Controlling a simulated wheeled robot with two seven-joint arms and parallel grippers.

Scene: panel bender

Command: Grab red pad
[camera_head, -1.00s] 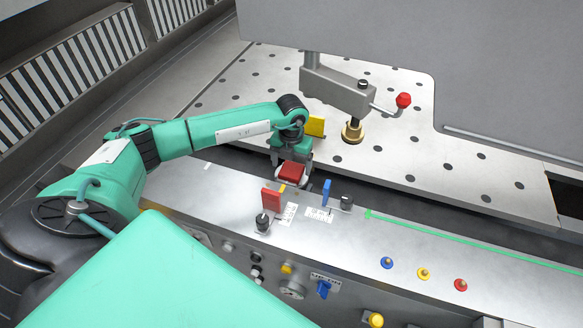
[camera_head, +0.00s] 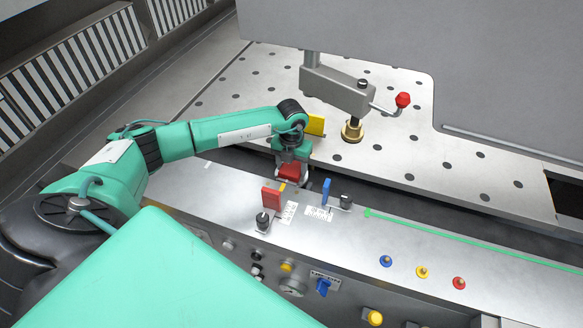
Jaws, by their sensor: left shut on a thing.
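The red pad (camera_head: 289,172) is a small red block at the rear edge of the metal control ledge, at the end of my left arm. My left gripper (camera_head: 292,179) is shut on it, and the gripper body and wrist partly cover it. Whether the pad touches anything beneath it cannot be told. My right gripper is not in view.
A red upright plate (camera_head: 270,199), a blue upright plate (camera_head: 326,192) and black knobs (camera_head: 263,221) stand on the ledge nearby. A yellow plate (camera_head: 316,125) is behind my wrist. A clamp with a red knob (camera_head: 403,100) stands over the perforated table (camera_head: 390,150).

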